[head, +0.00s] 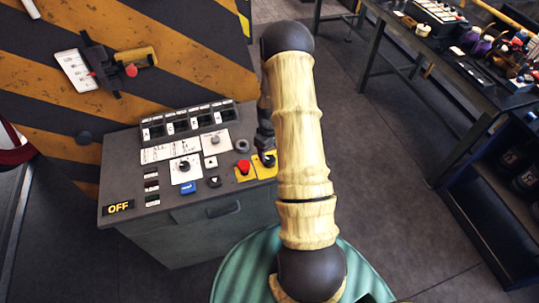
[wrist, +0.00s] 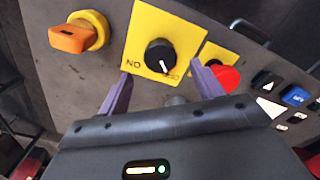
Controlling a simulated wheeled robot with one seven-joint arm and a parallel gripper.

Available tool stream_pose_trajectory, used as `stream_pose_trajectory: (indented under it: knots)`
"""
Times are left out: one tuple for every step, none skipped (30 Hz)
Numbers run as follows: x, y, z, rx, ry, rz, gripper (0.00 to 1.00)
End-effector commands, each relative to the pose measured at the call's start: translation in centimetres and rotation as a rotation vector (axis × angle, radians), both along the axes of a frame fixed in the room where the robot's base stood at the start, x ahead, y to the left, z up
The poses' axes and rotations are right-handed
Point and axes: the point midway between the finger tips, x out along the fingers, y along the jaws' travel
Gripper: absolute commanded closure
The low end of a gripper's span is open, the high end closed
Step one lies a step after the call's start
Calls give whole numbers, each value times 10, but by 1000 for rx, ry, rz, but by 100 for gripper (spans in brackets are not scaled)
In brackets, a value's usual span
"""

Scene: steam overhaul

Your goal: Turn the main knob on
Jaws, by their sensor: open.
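The main knob, a round black knob with a white pointer line, is on a square yellow plate (wrist: 143,30) in the wrist view (wrist: 158,54). Its pointer slants toward the lower right, toward the label opposite "ON"; that label is hard to read. My gripper (wrist: 161,74) is open, its two purple fingers apart on either side below the knob, with nothing held. In the head view, the yellow plate (head: 262,172) is at the console's right end, and my arm hides part of it. A sign reading "OFF" (head: 118,207) is at the console's front left.
A red button (wrist: 227,79) on yellow is close to the right finger. An orange key-like switch (wrist: 70,38) is left of the plate. The grey console (head: 135,140) holds other buttons and dials. A cluttered workbench (head: 425,55) stands at right, with clear floor between.

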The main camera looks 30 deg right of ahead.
Motion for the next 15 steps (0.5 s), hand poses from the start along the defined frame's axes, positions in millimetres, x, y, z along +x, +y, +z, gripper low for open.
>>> stream_pose_trajectory:
  knots:
    - [-1,1,-6,1,5,0,34]
    - [-1,1,-9,1,4,1,34]
    - [-1,1,-15,1,4,1,34]
    - [-1,0,-19,1,4,1,34]
    - [-1,0,-22,1,4,1,34]
    - [-1,0,-27,1,4,0,34]
    - [-1,0,-30,0,2,0,34]
    - [-1,0,-34,1,4,0,34]
    - [-1,0,-37,0,2,0,34]
    - [0,0,-40,0,2,0,34]
    - [0,0,-42,0,2,0,34]
    - [0,0,-45,0,1,0,34]
    - [0,0,-46,0,1,0,34]
    - [0,0,-47,0,1,0,34]
    - [0,0,-48,0,0,0,34]
